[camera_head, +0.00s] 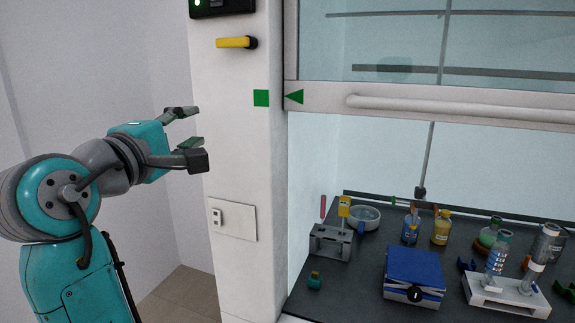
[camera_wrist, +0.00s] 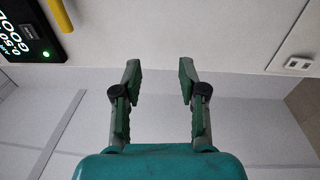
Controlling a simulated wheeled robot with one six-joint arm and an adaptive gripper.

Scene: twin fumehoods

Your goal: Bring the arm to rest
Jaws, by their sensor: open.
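My gripper (camera_head: 192,126) is at the left in the head view, raised in front of the fumehood's white side post (camera_head: 245,160). Its two fingers are apart with nothing between them. The wrist view shows the same open, empty gripper (camera_wrist: 160,80) facing the white post, with a wide gap between the fingers. My teal and grey arm is bent, with the forearm reaching right. I cannot tell whether the fingertips touch the post, but no contact shows.
A yellow handle (camera_head: 234,43) and a display with a green light (camera_head: 209,8) are above the gripper. A socket plate (camera_head: 233,219) is below. The sash (camera_head: 430,104) is raised over a dark worktop holding a blue box (camera_head: 414,272), a grey rack (camera_head: 331,243) and several bottles.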

